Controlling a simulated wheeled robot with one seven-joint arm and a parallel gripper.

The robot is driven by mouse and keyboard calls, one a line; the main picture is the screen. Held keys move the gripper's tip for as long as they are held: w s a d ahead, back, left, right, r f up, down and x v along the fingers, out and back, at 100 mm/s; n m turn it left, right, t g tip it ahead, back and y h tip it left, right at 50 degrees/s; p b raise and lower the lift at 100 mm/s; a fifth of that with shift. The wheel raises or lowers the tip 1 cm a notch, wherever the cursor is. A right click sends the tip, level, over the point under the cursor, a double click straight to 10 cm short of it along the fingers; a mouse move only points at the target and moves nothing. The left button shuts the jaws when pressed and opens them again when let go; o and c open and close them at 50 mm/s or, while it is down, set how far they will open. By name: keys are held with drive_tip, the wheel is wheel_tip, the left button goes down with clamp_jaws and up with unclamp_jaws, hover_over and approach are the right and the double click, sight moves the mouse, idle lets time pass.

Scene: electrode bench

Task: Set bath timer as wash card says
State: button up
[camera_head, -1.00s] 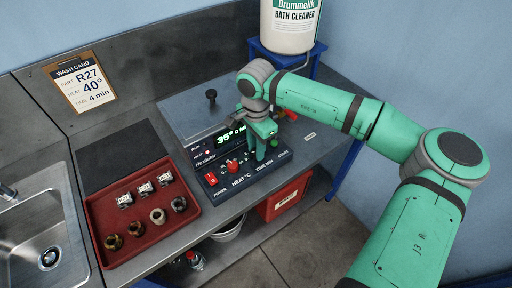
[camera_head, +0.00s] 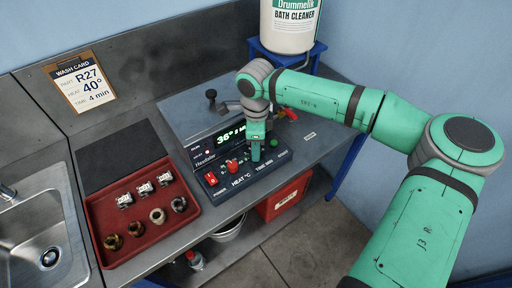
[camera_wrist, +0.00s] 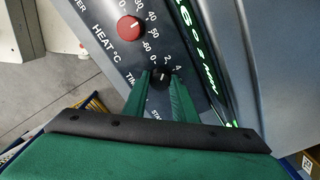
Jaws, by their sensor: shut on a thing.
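The wash card (camera_head: 87,81) on the back wall reads part R27, heat 40°, time 4 min. The red heat knob (camera_head: 232,166) also shows in the wrist view (camera_wrist: 129,28). The black time knob (camera_wrist: 161,75) sits between the fingers of my gripper (camera_wrist: 160,82), which is shut on it. In the head view my gripper (camera_head: 256,155) points down onto the panel and hides this knob.
A red switch (camera_head: 210,178) is left of the heat knob, and a green button (camera_head: 277,144) is right of my gripper. A red tray (camera_head: 105,257) with several small parts stands at the left by the sink (camera_head: 42,230). A red bin (camera_head: 285,199) is below.

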drive_tip(key=m, duration=0.4)
drive_tip(key=shift+m, duration=0.3)
drive_tip(key=m, duration=0.4)
drive_tip(key=shift+a, duration=0.1)
drive_tip(key=shift+m, duration=0.3)
drive_tip(key=o, duration=1)
drive_tip(key=shift+o, duration=0.2)
wheel_tip(320, 180, up, 11)
